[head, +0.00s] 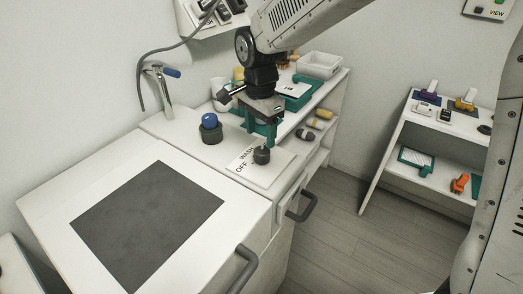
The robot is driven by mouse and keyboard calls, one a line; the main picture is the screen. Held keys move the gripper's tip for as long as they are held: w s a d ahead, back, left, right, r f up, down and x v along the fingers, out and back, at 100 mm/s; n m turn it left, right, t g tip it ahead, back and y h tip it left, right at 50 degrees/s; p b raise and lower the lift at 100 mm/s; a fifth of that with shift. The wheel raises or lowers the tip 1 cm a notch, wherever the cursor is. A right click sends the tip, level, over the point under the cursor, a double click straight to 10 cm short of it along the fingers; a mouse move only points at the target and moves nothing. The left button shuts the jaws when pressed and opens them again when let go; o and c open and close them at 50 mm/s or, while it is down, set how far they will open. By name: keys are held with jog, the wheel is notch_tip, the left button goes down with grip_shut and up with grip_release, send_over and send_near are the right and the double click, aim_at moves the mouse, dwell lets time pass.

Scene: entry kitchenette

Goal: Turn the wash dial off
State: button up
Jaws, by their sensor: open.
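The wash dial (261,156) is a small dark knob on a white plate (264,177) on the counter, with the words WASH and OFF printed at its left. A small upright shows on the knob, but I cannot tell where its pointer aims. My gripper (261,136), with green fingers, points down just above and behind the dial in the head view. It is open and holds nothing that I can see. I cannot tell whether the fingers touch the dial.
Behind are a white bin (319,65) and a green tray (298,101). A tap (162,90) stands at the back left. Dark drawer handles (302,207) stick out in front. The dark panel (147,222) is bare.

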aim_at(261, 151)
notch_tip(261, 151, down, 7)
jog(key=shift+r, duration=0.15)
jog(key=c, duration=1)
